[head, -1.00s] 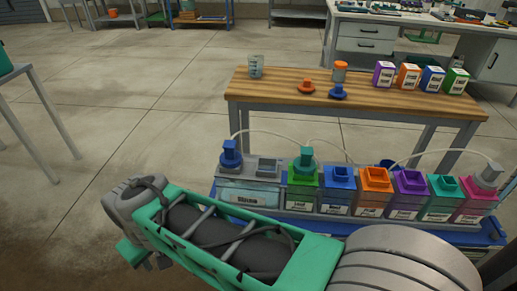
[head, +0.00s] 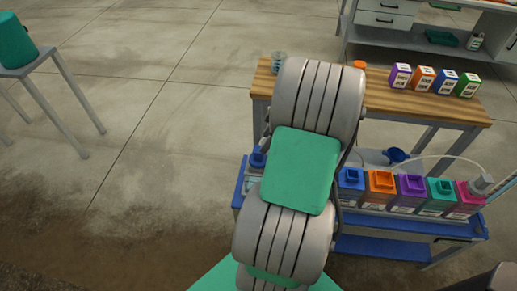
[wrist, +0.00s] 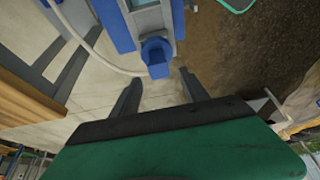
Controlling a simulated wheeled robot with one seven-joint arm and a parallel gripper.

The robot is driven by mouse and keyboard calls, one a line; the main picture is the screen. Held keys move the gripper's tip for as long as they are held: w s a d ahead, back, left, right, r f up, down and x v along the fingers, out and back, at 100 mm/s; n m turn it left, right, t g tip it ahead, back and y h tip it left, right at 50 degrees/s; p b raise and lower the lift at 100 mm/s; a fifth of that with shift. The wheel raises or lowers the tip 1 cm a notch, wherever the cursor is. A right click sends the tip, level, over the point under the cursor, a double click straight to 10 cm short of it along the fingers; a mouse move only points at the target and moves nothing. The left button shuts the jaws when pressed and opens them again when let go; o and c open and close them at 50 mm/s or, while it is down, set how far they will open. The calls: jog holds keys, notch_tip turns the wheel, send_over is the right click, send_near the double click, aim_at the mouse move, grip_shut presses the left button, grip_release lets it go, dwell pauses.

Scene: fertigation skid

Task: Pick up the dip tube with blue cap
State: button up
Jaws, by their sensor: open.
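The dip tube's blue cap (head: 258,158) shows at the left end of the blue skid in the head view, just left of my arm. In the wrist view, the blue cap (wrist: 157,52) lies just beyond the gap between my fingertips, with a pale hose curving close to it. My gripper (wrist: 160,88) is open, its two dark fingers apart with nothing between them. The fingers appear short of the cap, not around it. In the head view my gripper is hidden behind my arm, and the tube below the cap cannot be seen.
Blue, orange, purple, teal and pink containers (head: 411,187) stand in a row on the skid. A wooden bench (head: 420,104) behind holds small labelled boxes (head: 434,79) and a clear beaker (head: 278,62). A blue funnel-like part (head: 396,155) sits behind the row.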

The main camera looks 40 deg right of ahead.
aim_at(257, 160)
jog(key=x, duration=0.7)
jog(key=shift+w+d+f, duration=0.1)
jog(key=shift+w+f, duration=0.1)
jog(key=shift+f, duration=0.05)
jog(key=shift+c, duration=0.5)
grip_shut()
